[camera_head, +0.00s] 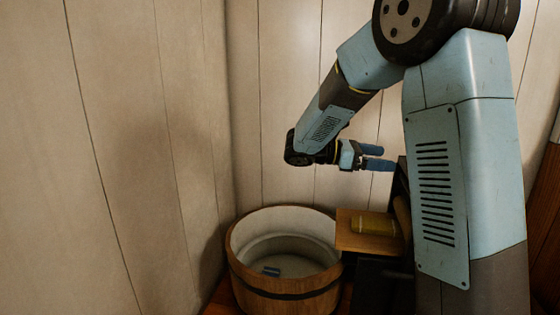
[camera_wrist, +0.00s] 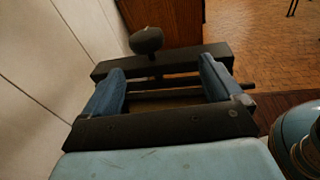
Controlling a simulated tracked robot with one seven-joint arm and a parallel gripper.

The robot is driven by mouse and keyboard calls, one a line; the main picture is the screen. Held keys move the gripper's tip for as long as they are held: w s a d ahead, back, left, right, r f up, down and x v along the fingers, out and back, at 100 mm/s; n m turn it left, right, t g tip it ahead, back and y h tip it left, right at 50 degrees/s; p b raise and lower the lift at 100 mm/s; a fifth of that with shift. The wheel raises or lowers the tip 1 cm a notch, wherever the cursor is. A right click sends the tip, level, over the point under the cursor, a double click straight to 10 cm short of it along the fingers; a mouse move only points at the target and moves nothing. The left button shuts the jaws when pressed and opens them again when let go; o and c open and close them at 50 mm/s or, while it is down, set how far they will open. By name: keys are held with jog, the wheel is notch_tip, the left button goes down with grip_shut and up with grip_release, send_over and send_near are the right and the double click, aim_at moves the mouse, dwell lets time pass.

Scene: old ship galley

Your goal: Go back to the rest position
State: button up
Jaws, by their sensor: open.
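My gripper (camera_head: 376,157) is in the air at the middle of the head view, level and pointing right. It is above a small wooden shelf and right of a wooden tub. In the wrist view its two blue fingers (camera_wrist: 162,68) stand wide apart, with no object held between them. My arm is bent, with its elbow high at the top right of the head view. A dark frame with a rounded knob (camera_wrist: 147,40) shows beyond and around the fingers in the wrist view.
A yellow cylinder (camera_head: 373,226) lies on the wooden shelf (camera_head: 346,240). A plank wall (camera_head: 285,110) stands behind.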

jog(key=s+d+f+m+t+y, duration=0.15)
jog(key=s+m+y, duration=0.6)
jog(key=s, duration=0.75)
jog(key=s+a+m+t+y, duration=0.6)
jog(key=s+a+m+y, duration=0.1)
jog(key=s+m+y, duration=0.1)
jog(key=shift+s+a+y, duration=0.4)
jog(key=shift+s+y, duration=0.15)
jog(key=shift+s, duration=0.35)
